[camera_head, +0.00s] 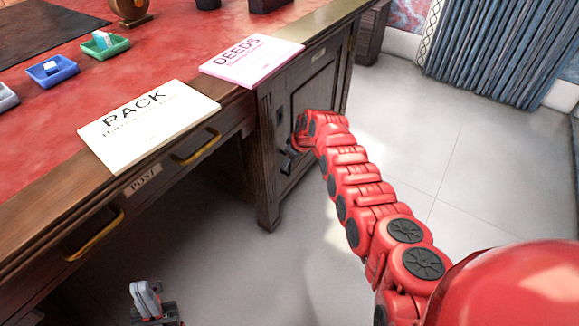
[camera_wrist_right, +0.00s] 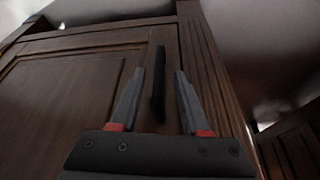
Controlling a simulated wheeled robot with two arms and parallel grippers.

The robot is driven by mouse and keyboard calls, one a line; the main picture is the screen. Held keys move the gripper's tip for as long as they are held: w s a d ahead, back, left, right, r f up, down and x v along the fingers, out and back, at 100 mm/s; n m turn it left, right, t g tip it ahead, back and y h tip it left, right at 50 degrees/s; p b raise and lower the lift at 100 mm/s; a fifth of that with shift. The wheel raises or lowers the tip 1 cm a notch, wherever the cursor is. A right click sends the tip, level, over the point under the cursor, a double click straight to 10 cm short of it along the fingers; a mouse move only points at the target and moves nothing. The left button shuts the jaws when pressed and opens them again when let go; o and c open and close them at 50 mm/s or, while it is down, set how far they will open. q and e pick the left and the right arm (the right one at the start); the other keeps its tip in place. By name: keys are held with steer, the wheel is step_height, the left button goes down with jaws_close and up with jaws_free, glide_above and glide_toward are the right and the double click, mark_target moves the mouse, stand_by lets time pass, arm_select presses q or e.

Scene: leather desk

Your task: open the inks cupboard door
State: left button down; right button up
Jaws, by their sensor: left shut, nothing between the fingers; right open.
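The dark wooden cupboard door (camera_head: 314,92) is in the desk's right pedestal and looks shut. A small plate (camera_head: 318,55) sits above it, its text too small to read. In the right wrist view the door (camera_wrist_right: 75,95) carries a long black upright handle (camera_wrist_right: 158,88). My right gripper (camera_head: 288,158) is at the door front, partly hidden by its own arm. In the wrist view its open fingers (camera_wrist_right: 159,72) stand on either side of the handle, not closed on it. My left gripper (camera_head: 145,290) is shut and empty, low in front of the desk.
Two drawers with brass handles (camera_head: 196,147) and a POST label (camera_head: 142,180) are left of the cupboard. RACK (camera_head: 150,120) and DEEDS (camera_head: 250,60) papers lie on the red desktop (camera_head: 180,50). Clear floor (camera_head: 420,150) lies right of the desk, before a blue curtain (camera_head: 505,50).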

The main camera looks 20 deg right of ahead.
steer(key=shift+w+f+b, duration=0.25)
steer(key=shift+f+b, duration=0.05)
steer(key=shift+f, duration=0.1)
steer(key=shift+c, duration=0.3)
jaws_close()
stand_by(1.1)
